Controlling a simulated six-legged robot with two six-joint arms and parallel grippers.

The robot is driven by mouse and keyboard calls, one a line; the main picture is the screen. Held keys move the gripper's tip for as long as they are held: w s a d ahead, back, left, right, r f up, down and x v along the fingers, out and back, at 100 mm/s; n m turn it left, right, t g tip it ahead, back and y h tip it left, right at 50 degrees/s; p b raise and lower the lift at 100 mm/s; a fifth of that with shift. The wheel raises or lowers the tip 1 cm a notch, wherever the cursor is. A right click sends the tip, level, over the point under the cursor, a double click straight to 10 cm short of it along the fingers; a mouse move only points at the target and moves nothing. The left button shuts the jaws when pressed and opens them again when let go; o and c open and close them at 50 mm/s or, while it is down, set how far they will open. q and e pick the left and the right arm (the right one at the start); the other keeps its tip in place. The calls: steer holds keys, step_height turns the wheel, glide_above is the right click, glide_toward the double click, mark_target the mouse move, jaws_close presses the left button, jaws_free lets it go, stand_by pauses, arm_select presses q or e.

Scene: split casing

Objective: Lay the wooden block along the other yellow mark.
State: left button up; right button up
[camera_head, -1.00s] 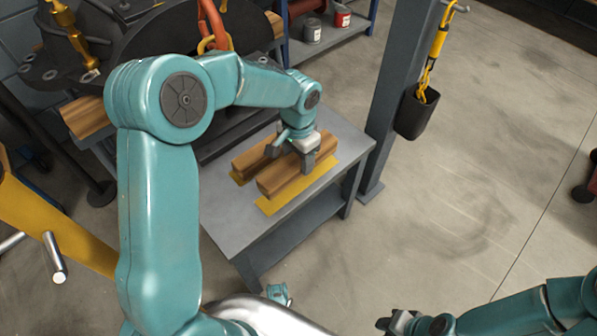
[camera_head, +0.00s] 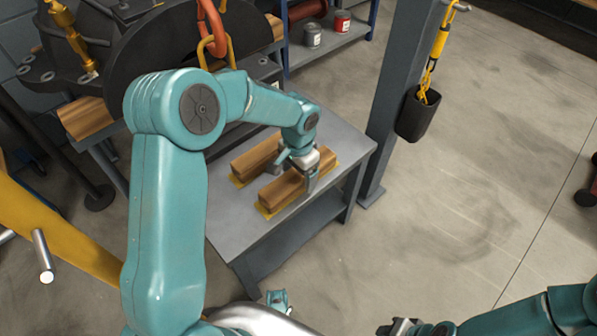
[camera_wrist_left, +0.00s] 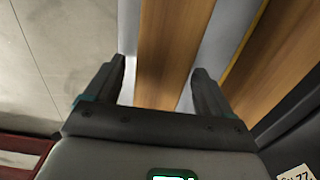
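A wooden block (camera_head: 282,191) lies on the grey table along the near yellow mark (camera_head: 262,211), whose edges show around it. A second wooden block (camera_head: 246,163) lies parallel, farther back, along the other yellow mark (camera_head: 236,181). My left gripper (camera_head: 298,170) is down over the right half of the near block. In the left wrist view its fingers (camera_wrist_left: 160,82) are open on either side of the near block (camera_wrist_left: 165,50), with gaps visible. The far block (camera_wrist_left: 280,55) shows at right there. My right gripper (camera_head: 398,327) is at the bottom edge, partly cut off.
The grey table (camera_head: 222,218) has free room at its front left. A blue-grey post (camera_head: 392,90) with a black holder (camera_head: 418,113) stands at its right. A large dark round part (camera_head: 165,50) with an orange hook (camera_head: 211,25) is behind. More timber (camera_head: 85,118) lies at left.

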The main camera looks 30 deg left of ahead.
arm_select(q)
steer(key=shift+r, duration=0.25)
step_height(320, 180, up, 12)
steer(key=p, duration=0.4)
steer(key=shift+s+f, duration=0.1)
steer(key=shift+f, duration=0.05)
